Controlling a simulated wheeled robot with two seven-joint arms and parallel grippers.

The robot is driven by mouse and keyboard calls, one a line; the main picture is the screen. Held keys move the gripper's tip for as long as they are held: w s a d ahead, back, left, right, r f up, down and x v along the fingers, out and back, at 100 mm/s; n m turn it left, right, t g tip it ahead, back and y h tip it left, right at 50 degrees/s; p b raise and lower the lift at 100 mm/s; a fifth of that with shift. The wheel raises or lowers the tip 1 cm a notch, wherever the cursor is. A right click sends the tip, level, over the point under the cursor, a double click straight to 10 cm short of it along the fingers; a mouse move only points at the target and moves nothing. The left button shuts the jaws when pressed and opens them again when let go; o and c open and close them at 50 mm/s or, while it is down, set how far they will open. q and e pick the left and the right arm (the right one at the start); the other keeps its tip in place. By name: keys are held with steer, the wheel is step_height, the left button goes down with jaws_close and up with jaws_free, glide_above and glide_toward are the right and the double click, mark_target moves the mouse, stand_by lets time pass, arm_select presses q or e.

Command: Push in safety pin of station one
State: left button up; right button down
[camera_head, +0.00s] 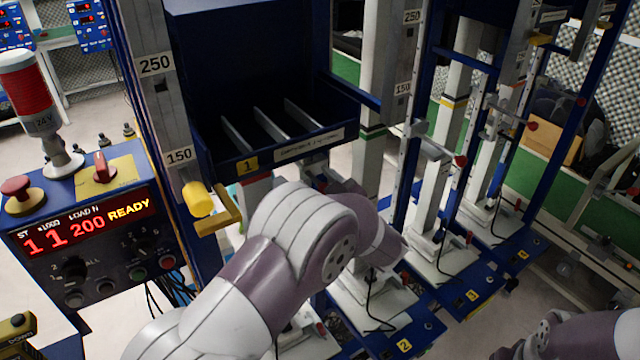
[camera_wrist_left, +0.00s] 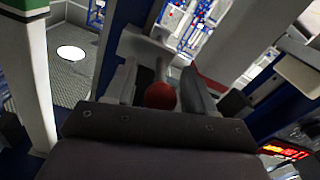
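Station one is the blue frame with the open dark bin (camera_head: 270,110) and the yellow "1" label. In the left wrist view, a red ball knob (camera_wrist_left: 160,96) on a pale rod, apparently the safety pin, sits between the fingers of my left gripper (camera_wrist_left: 159,72). The fingers stand apart, with a gap visible on both sides of the knob. In the head view my left arm (camera_head: 290,250) reaches under the bin front; its wrist hides the station one pin and most of the gripper. My right arm (camera_head: 575,338) shows at the lower right, its gripper out of view.
A control box (camera_head: 95,235) reads station 1, 200, READY. A yellow knob (camera_head: 199,199) and bracket stick out from the front post beside my arm. Other stations stand to the right, one with a red pin knob (camera_head: 460,161). A signal lamp (camera_head: 35,100) stands at left.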

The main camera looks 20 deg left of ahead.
arm_select(q)
steer(key=b+v, duration=0.1)
steer(key=v, duration=1.1)
steer(key=shift+s+d, duration=0.2)
steer(key=shift+s, duration=0.05)
steer(key=shift+d+f, duration=0.1)
steer(key=shift+f, duration=0.05)
